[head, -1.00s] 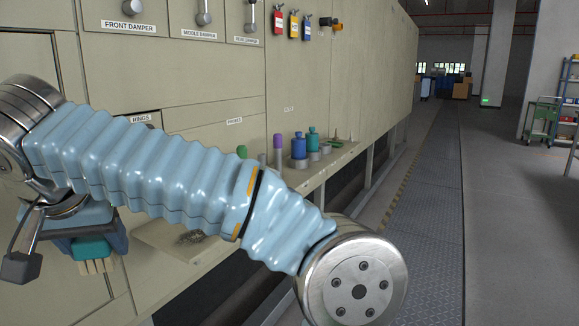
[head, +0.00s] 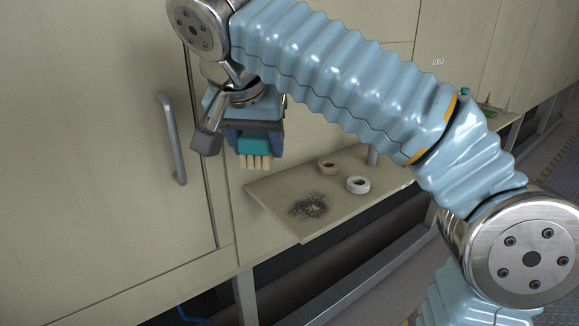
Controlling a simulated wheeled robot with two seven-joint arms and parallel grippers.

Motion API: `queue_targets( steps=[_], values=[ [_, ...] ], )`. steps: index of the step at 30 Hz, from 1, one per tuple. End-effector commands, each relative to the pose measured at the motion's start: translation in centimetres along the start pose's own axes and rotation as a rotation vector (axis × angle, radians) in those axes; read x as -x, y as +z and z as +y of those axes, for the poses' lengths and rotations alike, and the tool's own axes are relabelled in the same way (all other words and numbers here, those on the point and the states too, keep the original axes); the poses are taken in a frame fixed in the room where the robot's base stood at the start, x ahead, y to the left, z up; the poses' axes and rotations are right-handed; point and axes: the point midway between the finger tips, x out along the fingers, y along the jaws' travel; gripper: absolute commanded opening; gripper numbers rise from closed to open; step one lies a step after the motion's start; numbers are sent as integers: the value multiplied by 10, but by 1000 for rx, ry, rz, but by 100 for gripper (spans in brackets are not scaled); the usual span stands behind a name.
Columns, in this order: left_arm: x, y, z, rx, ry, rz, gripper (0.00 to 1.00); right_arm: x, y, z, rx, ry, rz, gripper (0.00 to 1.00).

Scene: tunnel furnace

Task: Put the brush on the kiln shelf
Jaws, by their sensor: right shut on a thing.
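My right gripper (head: 255,133) is shut on the brush (head: 257,146), which has a teal body and pale bristles. The brush hangs bristles down, in front of the cabinet face, apart from the shelf surface in the picture. The kiln shelf (head: 278,207) is a beige ledge that juts from the kiln wall, below and to the right of the brush. A dark patch of dust or debris (head: 311,206) lies on its near left part. My left gripper is not in view.
A tan ring (head: 328,167) and a white ring (head: 358,185) lie on the shelf, with a grey cylinder (head: 373,155) behind them, partly hidden by my arm. A tall door handle (head: 172,138) stands out at the left. Green items (head: 487,111) stand farther right.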

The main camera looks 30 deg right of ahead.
Motion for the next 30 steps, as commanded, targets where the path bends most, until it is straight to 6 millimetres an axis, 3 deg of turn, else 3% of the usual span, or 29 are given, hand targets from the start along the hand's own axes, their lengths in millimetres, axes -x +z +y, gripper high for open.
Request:
queue_targets(
  steps=[5,9,12,19,24,30],
  values=[
    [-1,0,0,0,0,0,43,-47,-34,4,-5,5,-3,25],
    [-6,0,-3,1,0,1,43,-84,-38,4,-1,4,-2,25],
    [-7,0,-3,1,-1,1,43,-100,-41,5,0,2,-1,25],
    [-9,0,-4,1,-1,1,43,-125,-46,6,1,2,-2,25],
    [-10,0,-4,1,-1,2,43,-145,-32,6,2,2,-1,25],
    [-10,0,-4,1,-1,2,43,-147,-31,5,0,-1,0,25]
  ],
)
